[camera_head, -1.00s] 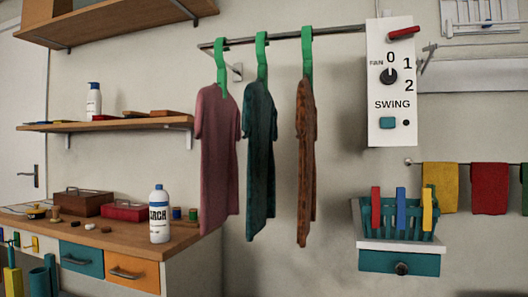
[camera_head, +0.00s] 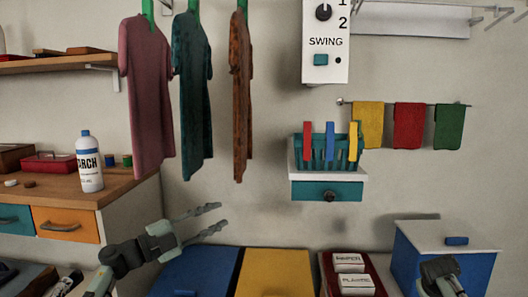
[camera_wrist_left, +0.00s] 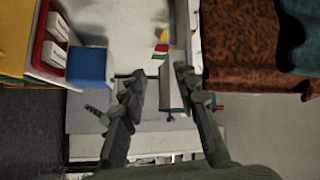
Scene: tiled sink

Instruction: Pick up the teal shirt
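The teal shirt (camera_head: 192,95) hangs between a pink shirt (camera_head: 148,95) and a brown patterned shirt (camera_head: 241,95), from a green hanger cut off by the top edge. Teal cloth (camera_wrist_left: 302,38) also shows at the upper right of the left wrist view, beside brown cloth (camera_wrist_left: 240,45). My left gripper (camera_head: 212,217) is below the shirts, its fingers apart and empty, touching no shirt. Its spread fingers show in the left wrist view (camera_wrist_left: 158,84). My right gripper (camera_head: 444,274) is at the lower right by a blue box; its fingertips are unclear.
A counter with a white bottle (camera_head: 89,163) stands left. A basket shelf with a teal drawer (camera_head: 326,191) and a SWING control panel (camera_head: 324,58) are on the wall right of the shirts. Blue, yellow (camera_head: 274,274) and red bins and a blue box (camera_head: 462,262) line the bottom.

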